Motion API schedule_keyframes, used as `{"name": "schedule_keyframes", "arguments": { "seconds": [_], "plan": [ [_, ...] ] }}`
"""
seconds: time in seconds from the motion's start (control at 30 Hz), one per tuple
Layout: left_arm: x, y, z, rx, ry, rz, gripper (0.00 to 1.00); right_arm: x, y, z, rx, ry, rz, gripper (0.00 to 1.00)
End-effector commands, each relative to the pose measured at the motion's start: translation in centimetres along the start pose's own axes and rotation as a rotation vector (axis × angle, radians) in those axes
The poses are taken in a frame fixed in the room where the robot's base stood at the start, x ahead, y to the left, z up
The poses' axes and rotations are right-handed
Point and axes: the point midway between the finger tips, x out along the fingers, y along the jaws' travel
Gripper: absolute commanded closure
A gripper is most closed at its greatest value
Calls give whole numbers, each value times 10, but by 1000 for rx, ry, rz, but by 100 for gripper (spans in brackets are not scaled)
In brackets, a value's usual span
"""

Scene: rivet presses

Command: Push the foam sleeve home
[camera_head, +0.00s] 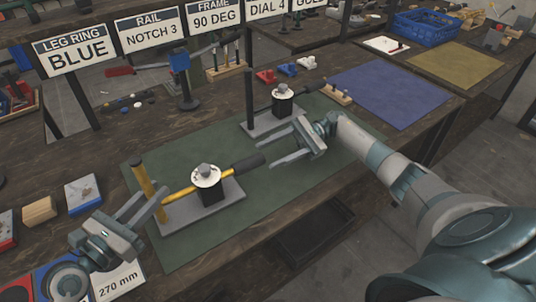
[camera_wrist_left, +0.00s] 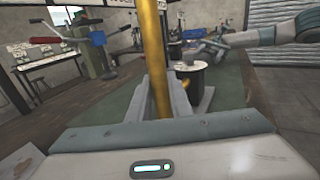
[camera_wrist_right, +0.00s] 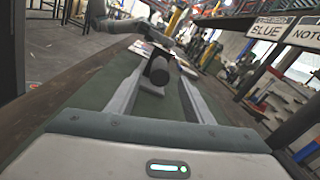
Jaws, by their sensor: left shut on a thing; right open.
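The near press (camera_head: 205,190) stands on a grey base plate, with a yellow upright post (camera_head: 143,178) at its left and a yellow lever (camera_head: 181,193). The black foam sleeve (camera_head: 248,164) sits on the lever's right end. My left gripper (camera_head: 146,202) is shut on the yellow post, which rises between its fingers in the left wrist view (camera_wrist_left: 150,60). My right gripper (camera_head: 283,143) is open and empty, right of the sleeve's free end. In the right wrist view the sleeve's dark round end (camera_wrist_right: 160,70) lies ahead between the spread fingers, apparently untouched.
A second press (camera_head: 283,100) with a dark lever stands behind on the green mat (camera_head: 185,251). A blue mat (camera_head: 385,95) lies to the right. Blocks and a "270 mm" card (camera_head: 118,281) lie at left. Sign plates (camera_head: 75,55) hang at the back.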

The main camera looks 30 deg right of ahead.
Motion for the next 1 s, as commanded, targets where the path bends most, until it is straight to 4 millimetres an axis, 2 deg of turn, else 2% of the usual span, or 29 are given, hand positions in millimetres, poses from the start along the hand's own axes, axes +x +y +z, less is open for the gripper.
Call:
{"name": "schedule_keyframes", "arguments": {
  "seconds": [0.27,0.63,1.0],
  "plan": [
    [0,-1,0,-1,1,-2,100,-2,0,0,0,1,-1,53],
    [0,-1,0,-1,1,-2,100,-38,-1,0,-1,1,-3,53],
    [0,-1,0,-1,1,-2,100,-40,0,-1,-1,0,0,53]
  ]
}}
